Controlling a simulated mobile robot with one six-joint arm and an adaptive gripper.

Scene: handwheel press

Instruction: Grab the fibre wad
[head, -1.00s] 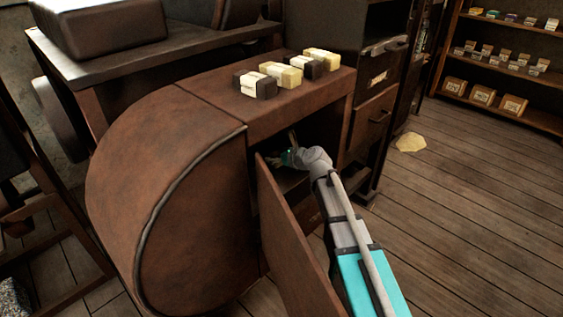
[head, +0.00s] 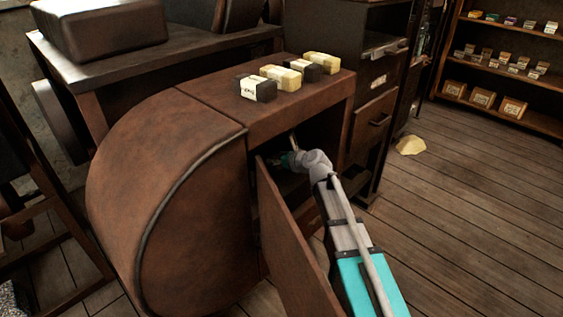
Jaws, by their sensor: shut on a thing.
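My gripper (head: 288,159) is inside the dark opening of the brown cabinet (head: 200,125), just behind the top of its open door (head: 290,240). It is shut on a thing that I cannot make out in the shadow. A thin light-brown piece (head: 294,141) shows just above the gripper; I cannot tell what it belongs to. I cannot pick out a fibre wad for certain. A pale yellow lump (head: 411,145) lies on the floor to the right, well apart from my gripper.
Several dark and yellow wrapped blocks (head: 300,70) stand on the cabinet top. The open door is close along the left of my arm. A dark drawer unit (head: 377,110) stands behind right.

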